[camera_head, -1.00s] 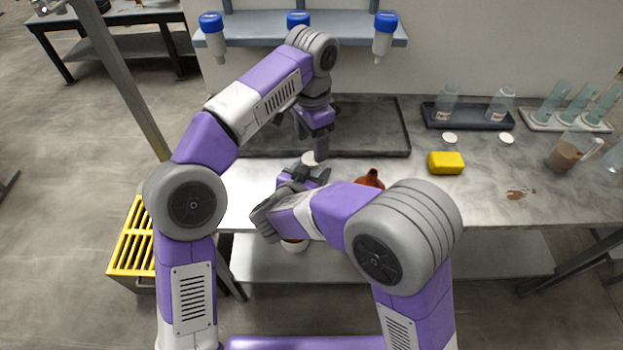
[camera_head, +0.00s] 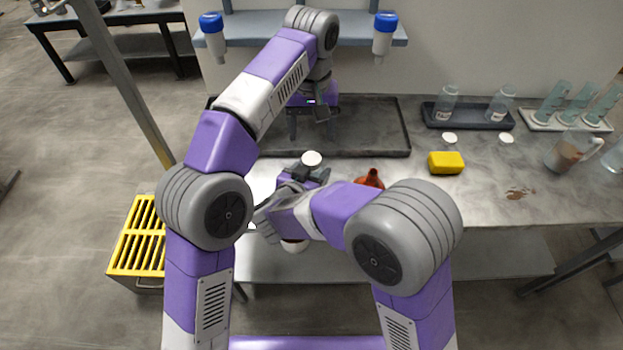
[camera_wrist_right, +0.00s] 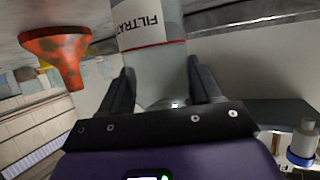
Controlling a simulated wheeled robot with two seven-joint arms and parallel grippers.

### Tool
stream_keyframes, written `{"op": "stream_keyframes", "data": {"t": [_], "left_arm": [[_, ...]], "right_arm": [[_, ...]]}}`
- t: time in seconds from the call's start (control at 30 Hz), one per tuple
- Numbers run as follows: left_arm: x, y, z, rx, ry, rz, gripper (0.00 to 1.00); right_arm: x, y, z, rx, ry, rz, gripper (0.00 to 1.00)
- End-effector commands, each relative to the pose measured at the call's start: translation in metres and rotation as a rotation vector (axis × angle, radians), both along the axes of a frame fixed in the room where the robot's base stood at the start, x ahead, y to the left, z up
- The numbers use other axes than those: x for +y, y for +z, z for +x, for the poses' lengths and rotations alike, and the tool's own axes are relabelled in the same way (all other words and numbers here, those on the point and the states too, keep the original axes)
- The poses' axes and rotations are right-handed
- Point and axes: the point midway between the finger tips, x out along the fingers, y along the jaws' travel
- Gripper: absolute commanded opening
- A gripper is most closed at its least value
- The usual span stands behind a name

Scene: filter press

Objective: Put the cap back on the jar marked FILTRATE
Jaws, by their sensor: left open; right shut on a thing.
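The jar marked FILTRATE (camera_wrist_right: 155,45) stands between the fingers of my right gripper (camera_wrist_right: 163,88) in the right wrist view, and the gripper is shut on it. In the head view my right gripper (camera_head: 306,174) hides most of the jar. A round white cap (camera_head: 312,158) shows at the jar's top and looks seated there; its exact fit is too small to tell. My left gripper (camera_head: 308,126) is open and empty, fingers down, above the dark tray and behind the jar, apart from the cap.
The dark tray (camera_head: 370,140) lies behind. A red funnel (camera_head: 371,179) stands close right of the jar. A yellow sponge (camera_head: 446,163), two white caps (camera_head: 450,138) (camera_head: 506,138), a jar rack (camera_head: 468,122) and a beaker (camera_head: 570,152) are farther right. A shelf (camera_head: 350,30) hangs above.

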Motion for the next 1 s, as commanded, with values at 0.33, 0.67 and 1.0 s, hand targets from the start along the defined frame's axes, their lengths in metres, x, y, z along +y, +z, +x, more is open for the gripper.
{"op": "stream_keyframes", "data": {"t": [0.33,0.67,1.0], "left_arm": [[0.0,-0.02,0.0,0.002,-0.002,0.002,0.71],[0.0,-0.065,0.0,0.001,-0.002,0.001,0.71],[0.0,-0.08,0.0,-0.001,-0.002,0.0,0.71]], "right_arm": [[0.0,0.0,0.0,0.0,0.0,0.0,0.0],[0.0,0.0,0.0,0.0,0.0,0.0,0.0],[0.0,0.0,0.0,0.0,0.0,0.0,0.0]]}}
